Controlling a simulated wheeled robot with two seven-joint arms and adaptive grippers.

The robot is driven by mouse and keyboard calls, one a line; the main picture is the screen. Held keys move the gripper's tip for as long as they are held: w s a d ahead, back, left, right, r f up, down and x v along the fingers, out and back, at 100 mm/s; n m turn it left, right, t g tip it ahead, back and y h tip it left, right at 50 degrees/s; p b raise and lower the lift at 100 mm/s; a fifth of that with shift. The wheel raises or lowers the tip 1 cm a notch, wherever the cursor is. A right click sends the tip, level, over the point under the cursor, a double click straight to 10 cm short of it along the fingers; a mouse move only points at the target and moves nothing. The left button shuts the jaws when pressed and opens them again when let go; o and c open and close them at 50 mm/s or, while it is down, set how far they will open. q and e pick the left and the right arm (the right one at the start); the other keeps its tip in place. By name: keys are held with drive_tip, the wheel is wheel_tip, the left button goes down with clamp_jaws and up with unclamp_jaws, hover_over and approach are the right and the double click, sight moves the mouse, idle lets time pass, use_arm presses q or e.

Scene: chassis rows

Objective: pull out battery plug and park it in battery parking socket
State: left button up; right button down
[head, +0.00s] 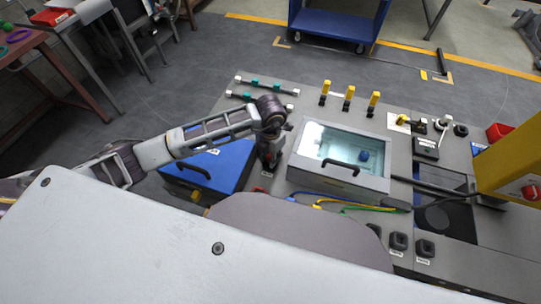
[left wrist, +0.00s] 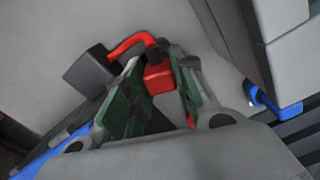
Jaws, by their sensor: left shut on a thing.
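My left gripper (head: 267,165) points down between the blue box and the glass-topped case. In the left wrist view its green-padded fingers (left wrist: 157,88) are closed around a red plug-like block (left wrist: 159,77). A red cable (left wrist: 128,44) arches from the top of this block to the left, near a dark grey block (left wrist: 90,70). I cannot tell whether the red plug is seated or free. Two dark sockets, (head: 398,241) and (head: 425,248), stand at the front right with labels too small to read; which is the parking socket is unclear. My right gripper is out of view.
The blue box (head: 228,158) with a black handle lies left of the gripper. The glass-topped case (head: 340,182) is close on its right. Blue, yellow and green cables (head: 345,206) run along the front. A yellow housing (head: 511,160) stands at right.

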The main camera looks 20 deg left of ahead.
use_arm(q)
drive_tip(key=o, duration=1.1)
wheel_tip(320, 180, up, 12)
drive_tip(key=shift+r, duration=0.1)
idle(1.1)
wheel_tip(320, 180, up, 9)
drive_tip(key=p, duration=0.9)
drive_tip(key=shift+r+p, duration=0.4)
drive_tip(key=shift+p, duration=0.15)
drive_tip(key=shift+f, duration=0.1)
